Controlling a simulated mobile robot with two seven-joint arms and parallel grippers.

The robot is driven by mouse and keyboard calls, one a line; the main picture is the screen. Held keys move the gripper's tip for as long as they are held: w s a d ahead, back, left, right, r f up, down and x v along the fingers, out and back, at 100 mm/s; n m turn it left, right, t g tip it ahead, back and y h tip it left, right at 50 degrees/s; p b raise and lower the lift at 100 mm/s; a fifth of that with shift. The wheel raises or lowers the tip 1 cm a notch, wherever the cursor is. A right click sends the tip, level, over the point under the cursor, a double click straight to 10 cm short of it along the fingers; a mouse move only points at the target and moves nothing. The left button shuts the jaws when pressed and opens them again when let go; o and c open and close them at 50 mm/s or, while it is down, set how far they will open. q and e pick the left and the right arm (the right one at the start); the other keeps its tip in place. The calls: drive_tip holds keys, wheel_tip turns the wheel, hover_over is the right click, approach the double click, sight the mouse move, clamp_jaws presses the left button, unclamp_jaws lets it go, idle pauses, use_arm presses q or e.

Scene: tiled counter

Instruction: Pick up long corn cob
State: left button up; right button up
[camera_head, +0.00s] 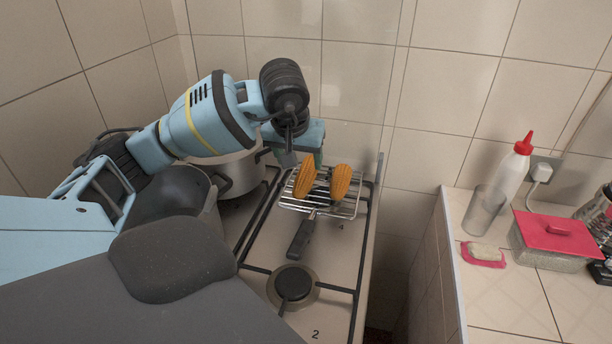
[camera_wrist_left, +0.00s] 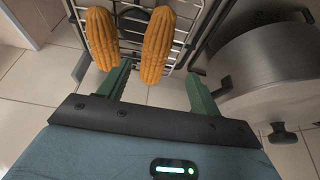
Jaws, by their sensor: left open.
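Two orange corn cobs lie side by side on a wire grill rack (camera_head: 348,207). The one on the left in the head view (camera_head: 304,177) looks like the long corn cob; it is on the right in the wrist view (camera_wrist_left: 158,45). The shorter cob (camera_head: 340,182) is on the left in the wrist view (camera_wrist_left: 102,38). My left gripper (camera_head: 305,158) is open and empty at the back of the rack. In the wrist view its green fingers (camera_wrist_left: 158,70) stand either side of the long cob's near end. Whether they touch it cannot be told. My right gripper is not in view.
The rack, with a dark handle (camera_head: 301,238), rests on a gas hob (camera_head: 335,255). A steel pot (camera_head: 240,175) stands close left of it. The tiled wall is just behind. A counter at right holds a white bottle (camera_head: 514,170) and a red-lidded box (camera_head: 555,238).

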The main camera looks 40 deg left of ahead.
sight(306, 171)
use_arm(q)
drive_tip(key=shift+x, duration=0.9)
drive_tip(key=shift+w+d+p+x, duration=0.1)
drive_tip(key=shift+x, duration=0.75)
drive_tip(key=shift+w+d+p+x, duration=0.1)
drive_tip(key=shift+d+x, duration=0.05)
drive_tip(key=shift+x, duration=0.7)
drive_tip(key=shift+w+d+p+x, duration=0.1)
drive_tip(key=shift+w+x, duration=0.05)
drive_tip(key=shift+x, duration=0.7)
drive_tip(key=shift+c, duration=0.2)
drive_tip(key=shift+r, duration=0.1)
drive_tip(key=c, duration=1.1)
drive_tip(key=shift+r, duration=0.1)
